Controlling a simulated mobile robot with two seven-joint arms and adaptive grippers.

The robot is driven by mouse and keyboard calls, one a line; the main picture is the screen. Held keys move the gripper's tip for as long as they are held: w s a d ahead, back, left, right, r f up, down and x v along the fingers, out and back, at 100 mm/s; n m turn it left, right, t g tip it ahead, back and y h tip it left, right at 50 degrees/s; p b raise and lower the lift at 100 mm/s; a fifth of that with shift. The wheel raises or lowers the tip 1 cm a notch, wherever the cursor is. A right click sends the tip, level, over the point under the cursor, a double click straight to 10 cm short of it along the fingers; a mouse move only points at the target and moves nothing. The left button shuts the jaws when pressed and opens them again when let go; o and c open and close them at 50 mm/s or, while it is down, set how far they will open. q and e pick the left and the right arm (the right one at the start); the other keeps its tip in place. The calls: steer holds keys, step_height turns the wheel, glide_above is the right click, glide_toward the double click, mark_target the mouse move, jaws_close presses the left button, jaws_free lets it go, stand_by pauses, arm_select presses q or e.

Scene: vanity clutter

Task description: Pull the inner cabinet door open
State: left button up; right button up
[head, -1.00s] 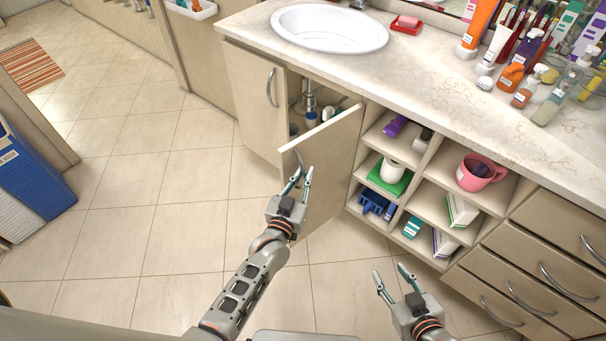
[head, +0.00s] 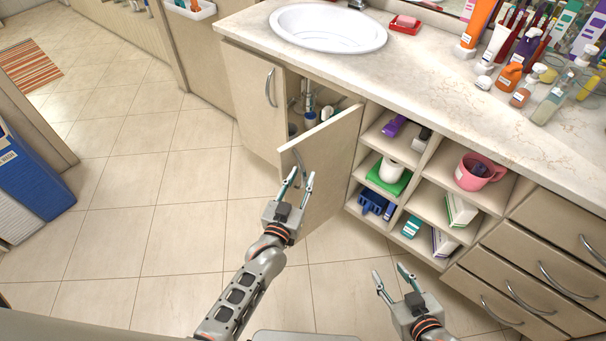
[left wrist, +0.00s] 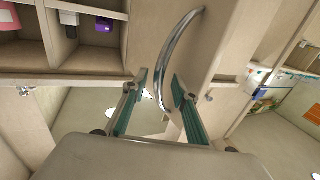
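The inner cabinet door (head: 333,164) under the sink stands partly open, swung out toward me. Its curved metal handle (head: 299,162) is on the outer face near the free edge, and it also shows large in the left wrist view (left wrist: 163,62). My left gripper (head: 301,178) is at the handle with its fingers apart. In the left wrist view the handle's curve lies between the open fingertips (left wrist: 160,80), and I see no firm closing on it. My right gripper (head: 391,276) is open and empty, low in front of the open shelves.
The other cabinet door (head: 256,104) is shut. Bottles show inside the cabinet. Open shelves (head: 392,149) with a pink mug (head: 480,171) and small items are to the right, then drawers (head: 540,270). The floor (head: 150,230) to the left is clear.

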arm_select(q)
steer(key=v, duration=1)
steer(key=shift+s, duration=0.15)
